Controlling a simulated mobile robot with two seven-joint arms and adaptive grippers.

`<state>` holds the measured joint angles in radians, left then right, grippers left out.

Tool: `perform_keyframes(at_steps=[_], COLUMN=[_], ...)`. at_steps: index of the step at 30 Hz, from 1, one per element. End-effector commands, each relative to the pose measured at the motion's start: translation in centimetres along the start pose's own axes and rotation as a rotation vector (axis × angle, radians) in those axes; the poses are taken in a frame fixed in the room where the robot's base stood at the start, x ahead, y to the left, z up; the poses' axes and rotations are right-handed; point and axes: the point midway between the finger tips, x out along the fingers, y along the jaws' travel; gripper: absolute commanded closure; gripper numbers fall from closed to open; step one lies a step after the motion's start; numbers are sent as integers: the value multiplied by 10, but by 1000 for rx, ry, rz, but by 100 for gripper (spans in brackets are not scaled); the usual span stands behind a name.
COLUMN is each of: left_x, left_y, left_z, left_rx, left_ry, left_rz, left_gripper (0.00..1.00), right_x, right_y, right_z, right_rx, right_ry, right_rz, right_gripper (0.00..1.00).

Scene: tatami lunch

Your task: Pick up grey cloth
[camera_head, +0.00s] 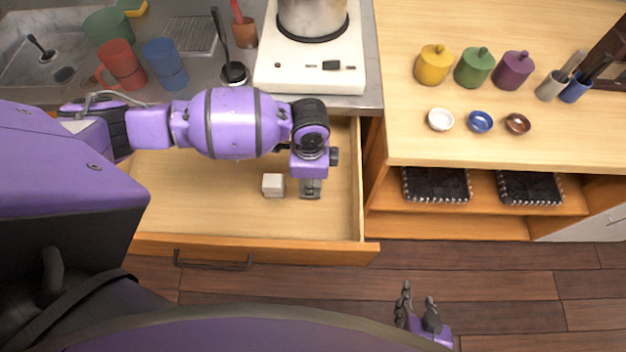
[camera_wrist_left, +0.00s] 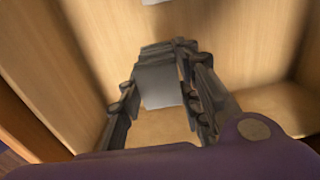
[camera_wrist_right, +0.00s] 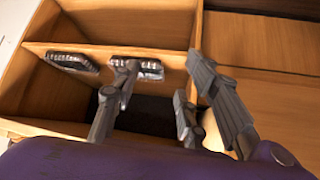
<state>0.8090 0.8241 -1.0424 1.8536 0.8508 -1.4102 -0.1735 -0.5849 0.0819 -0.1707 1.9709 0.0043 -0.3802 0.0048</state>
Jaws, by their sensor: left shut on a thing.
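The grey cloth (camera_wrist_left: 160,86) looks like a small folded block between the fingers of my left gripper (camera_wrist_left: 163,60) in the left wrist view. In the head view my left gripper (camera_head: 311,191) points down into the open drawer (camera_head: 200,205), shut on the cloth, which its fingers mostly hide. I cannot tell whether the cloth still touches the drawer floor. A whitish folded block (camera_head: 273,185) lies in the drawer just left of this gripper. My right gripper (camera_head: 418,293) is open and empty, low in front of the cabinet; its spread fingers show in the right wrist view (camera_wrist_right: 163,75).
The drawer front (camera_head: 290,250) stands out below the counter, with the stove (camera_head: 311,65) above it. Lidded pots (camera_head: 474,67) and small dishes (camera_head: 480,122) stand on the right cabinet. Dark tasselled mats (camera_head: 436,184) lie on its shelf. The floor ahead is clear.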

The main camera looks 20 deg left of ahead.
Motion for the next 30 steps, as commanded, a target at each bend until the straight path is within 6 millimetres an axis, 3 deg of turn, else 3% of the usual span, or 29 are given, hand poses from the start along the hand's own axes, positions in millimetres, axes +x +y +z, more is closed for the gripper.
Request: perform_keyframes(at_steps=[1, 4, 9, 15, 29, 30], left_x=[-19, -43, -58, -72, -77, -77], left_y=[8, 27, 68, 97, 109, 109], left_z=[4, 13, 32, 44, 50, 50], left_rx=[3, 3, 2, 0, -1, 0], left_ry=[4, 3, 1, 1, 0, 0], left_rz=[-8, -8, -1, -1, -2, -2], left_gripper=[94, 94, 94, 94, 94, 71], right_x=[-2, -3, -4, -6, -8, -8], right_y=[-1, -5, -6, -3, -2, -2], right_z=[-8, -12, -7, -1, -3, -3], right_rx=[1, 2, 2, -5, -3, -2], right_ry=[10, 15, 4, -9, -5, -4], right_rz=[-3, -9, -13, -10, -8, -8], right_gripper=[60, 60, 60, 60, 60, 60])
